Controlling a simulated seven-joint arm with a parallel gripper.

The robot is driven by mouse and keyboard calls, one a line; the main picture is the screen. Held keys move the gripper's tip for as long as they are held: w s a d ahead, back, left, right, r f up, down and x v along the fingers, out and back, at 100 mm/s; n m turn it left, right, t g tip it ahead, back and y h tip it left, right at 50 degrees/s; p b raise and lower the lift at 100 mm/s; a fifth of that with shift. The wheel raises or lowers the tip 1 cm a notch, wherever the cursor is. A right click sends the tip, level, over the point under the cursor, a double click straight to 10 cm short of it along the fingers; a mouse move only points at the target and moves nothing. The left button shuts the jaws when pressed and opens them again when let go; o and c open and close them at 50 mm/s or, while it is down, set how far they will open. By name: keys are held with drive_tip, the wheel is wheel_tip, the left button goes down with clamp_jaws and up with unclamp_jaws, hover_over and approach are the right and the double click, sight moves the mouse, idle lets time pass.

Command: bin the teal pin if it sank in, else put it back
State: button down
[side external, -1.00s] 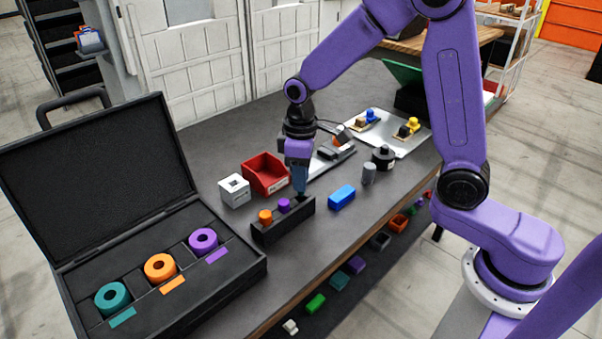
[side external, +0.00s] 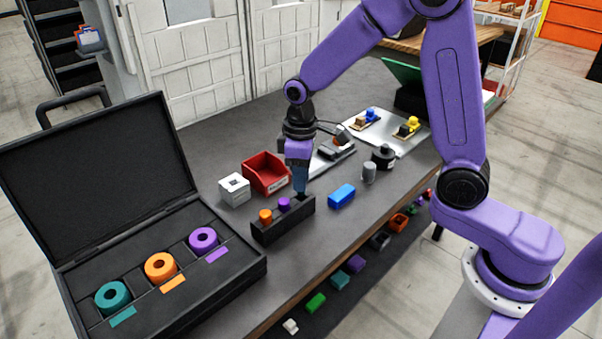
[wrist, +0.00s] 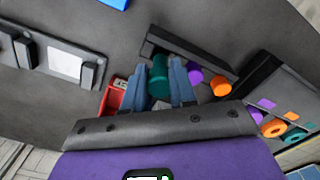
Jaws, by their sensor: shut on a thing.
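The teal pin (wrist: 158,78) stands between my two fingers in the wrist view; the fingers hide it in the side external view. My gripper (side external: 300,189) is shut on it, pointing down at the right end of the black rack (side external: 283,225). I cannot tell how much of the pin is inside the rack. A purple pin (side external: 284,204) and an orange pin (side external: 265,216) stand in the same rack, to the left of my gripper. The red bin (side external: 265,175) is behind the rack.
A white cube (side external: 234,190) is left of the red bin. A blue block (side external: 342,196) lies right of the rack. An open black case (side external: 215,273) with teal, orange and purple rings fills the left front. A grey cylinder (side external: 369,173) and light plate (side external: 405,140) are farther right.

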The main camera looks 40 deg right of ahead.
drive_tip(key=shift+f, duration=1)
idle(0.4)
drive_tip(key=shift+c, duration=2.2)
unclamp_jaws()
drive_tip(key=shift+r, duration=0.1)
drive_tip(key=shift+r, duration=4.45)
drive_tip(key=s+d+n, duration=0.2)
drive_tip(key=s, duration=1.1)
drive_tip(key=s+d+f+n, duration=0.1)
drive_tip(key=s+d+n, duration=0.1)
drive_tip(key=s, duration=1.1)
drive_tip(key=shift+d+n, duration=0.15)
drive_tip(key=shift+n, duration=0.55)
